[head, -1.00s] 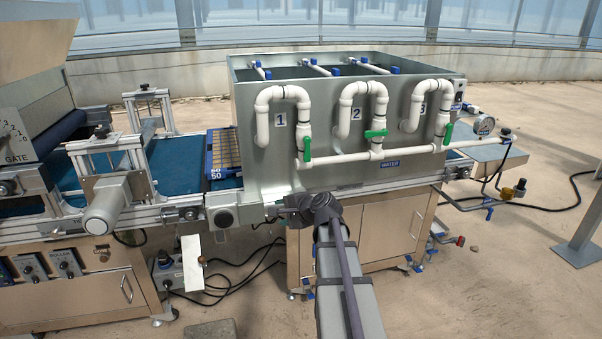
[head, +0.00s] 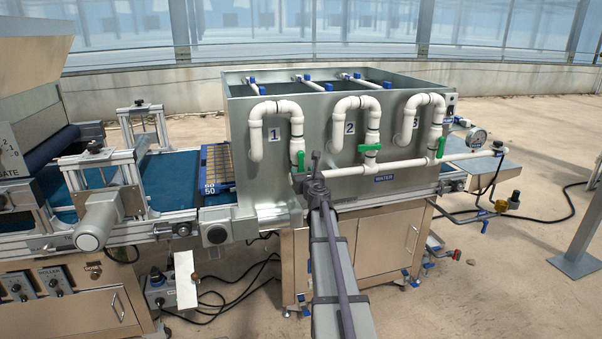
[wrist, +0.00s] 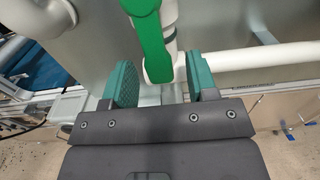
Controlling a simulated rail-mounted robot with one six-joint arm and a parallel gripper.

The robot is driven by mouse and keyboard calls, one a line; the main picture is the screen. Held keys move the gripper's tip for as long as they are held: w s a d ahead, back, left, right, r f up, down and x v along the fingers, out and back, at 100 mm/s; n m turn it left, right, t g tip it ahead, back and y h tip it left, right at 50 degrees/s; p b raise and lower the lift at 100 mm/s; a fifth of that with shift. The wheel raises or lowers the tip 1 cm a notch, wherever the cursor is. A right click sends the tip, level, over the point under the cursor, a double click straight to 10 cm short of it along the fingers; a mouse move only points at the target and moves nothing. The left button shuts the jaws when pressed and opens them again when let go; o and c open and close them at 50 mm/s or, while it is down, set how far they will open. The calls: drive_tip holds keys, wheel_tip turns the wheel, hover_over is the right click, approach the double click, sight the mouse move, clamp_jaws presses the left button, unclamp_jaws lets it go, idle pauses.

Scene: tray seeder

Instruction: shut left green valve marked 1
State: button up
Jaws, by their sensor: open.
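The left valve marked 1 has a green handle (head: 301,160) on a white pipe. The handle stands along the vertical pipe, and my arm partly hides it in the head view. In the wrist view, the green handle (wrist: 150,45) hangs down with its lower end between the two finger pads. My gripper (wrist: 163,75) is open, with one green pad on each side of the handle and visible gaps. In the head view, my gripper (head: 312,170) is just in front of valve 1, and its fingers are hard to make out.
Valve 2's green handle (head: 370,148) lies crosswise, and valve 3's handle (head: 441,147) stands upright. A horizontal white pipe (head: 400,164) runs below the valves. A metal tank wall (head: 240,150) stands close behind the pipes.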

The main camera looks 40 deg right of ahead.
drive_tip(key=shift+x, duration=0.9)
clamp_jaws()
